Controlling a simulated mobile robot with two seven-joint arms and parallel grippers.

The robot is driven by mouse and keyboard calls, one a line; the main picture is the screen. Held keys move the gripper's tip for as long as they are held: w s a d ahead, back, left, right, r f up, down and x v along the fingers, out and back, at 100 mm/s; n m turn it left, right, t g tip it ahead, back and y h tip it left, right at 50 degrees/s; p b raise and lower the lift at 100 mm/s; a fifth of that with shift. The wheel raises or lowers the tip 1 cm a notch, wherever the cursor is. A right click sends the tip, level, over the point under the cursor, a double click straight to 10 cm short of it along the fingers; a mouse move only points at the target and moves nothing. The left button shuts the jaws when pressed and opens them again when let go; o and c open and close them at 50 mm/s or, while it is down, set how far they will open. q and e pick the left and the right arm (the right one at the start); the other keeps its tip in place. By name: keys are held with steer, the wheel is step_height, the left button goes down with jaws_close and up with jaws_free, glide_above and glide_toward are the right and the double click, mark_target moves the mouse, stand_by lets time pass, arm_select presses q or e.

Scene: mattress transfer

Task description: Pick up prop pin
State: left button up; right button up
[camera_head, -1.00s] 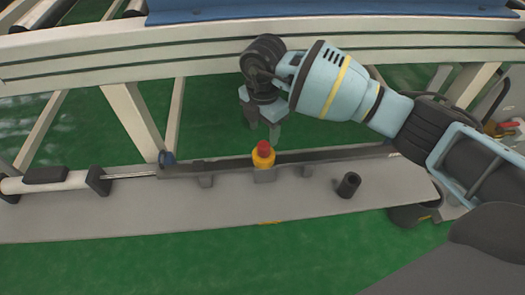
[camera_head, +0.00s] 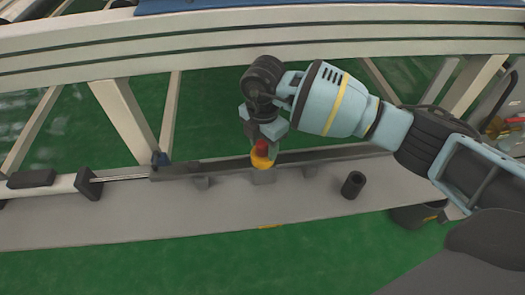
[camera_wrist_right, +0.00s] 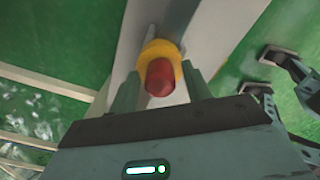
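The prop pin (camera_head: 261,161), yellow with a red top, stands upright at the edge of a grey beam (camera_head: 120,218) in the head view. My right gripper (camera_head: 264,143) is just above and around it, pointing down. In the right wrist view the pin's red top (camera_wrist_right: 160,77) and yellow collar show between the two spread fingers (camera_wrist_right: 160,85). The gripper looks open, one finger on each side; I cannot tell if either touches the pin.
A dark hollow cylinder (camera_head: 353,185) stands on the beam right of the pin. A pale frame rail (camera_head: 180,54) with slanted legs runs behind the gripper. Dark jointed parts (camera_wrist_right: 298,74) show at right in the wrist view. Green floor lies in front.

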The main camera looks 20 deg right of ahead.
steer(key=c, duration=0.7)
arm_select(q)
steer(key=shift+s, duration=0.45)
arm_select(e)
steer(key=shift+c, duration=1.4)
